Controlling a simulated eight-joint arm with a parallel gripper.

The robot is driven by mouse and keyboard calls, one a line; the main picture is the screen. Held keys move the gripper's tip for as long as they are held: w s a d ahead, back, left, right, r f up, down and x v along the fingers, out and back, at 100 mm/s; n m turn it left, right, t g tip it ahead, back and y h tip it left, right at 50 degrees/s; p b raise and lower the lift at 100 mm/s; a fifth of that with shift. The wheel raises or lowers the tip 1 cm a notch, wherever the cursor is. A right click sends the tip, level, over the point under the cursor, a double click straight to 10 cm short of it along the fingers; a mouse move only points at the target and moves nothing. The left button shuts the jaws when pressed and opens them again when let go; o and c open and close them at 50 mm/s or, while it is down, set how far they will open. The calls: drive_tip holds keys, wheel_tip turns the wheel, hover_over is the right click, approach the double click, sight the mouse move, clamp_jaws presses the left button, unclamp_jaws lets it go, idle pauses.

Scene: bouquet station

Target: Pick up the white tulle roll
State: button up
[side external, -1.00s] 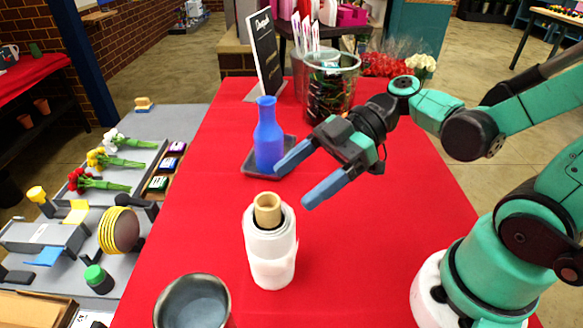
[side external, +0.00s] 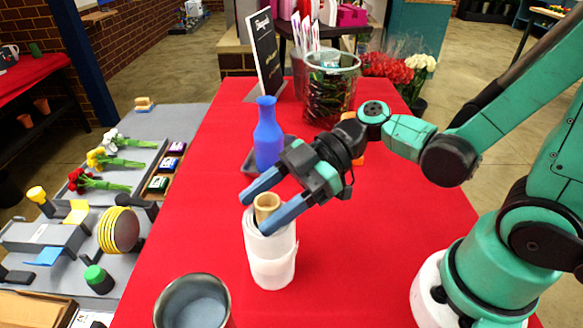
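The white tulle roll (side external: 271,258) stands upright on the red table, with a tan core (side external: 266,204) showing at its top. My gripper (side external: 262,211) is open, and its two blue fingers reach over the top of the roll. One finger is at the far left side of the core and the other is in front on the near right side. I cannot tell whether either finger touches the roll.
A blue bottle (side external: 267,138) stands on a dark tray (side external: 247,164) just behind the roll. A metal pot (side external: 192,304) stands in front at the left. A glass vase (side external: 331,88) is further back.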

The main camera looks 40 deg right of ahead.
clamp_jaws()
drive_tip(key=shift+r, duration=0.2)
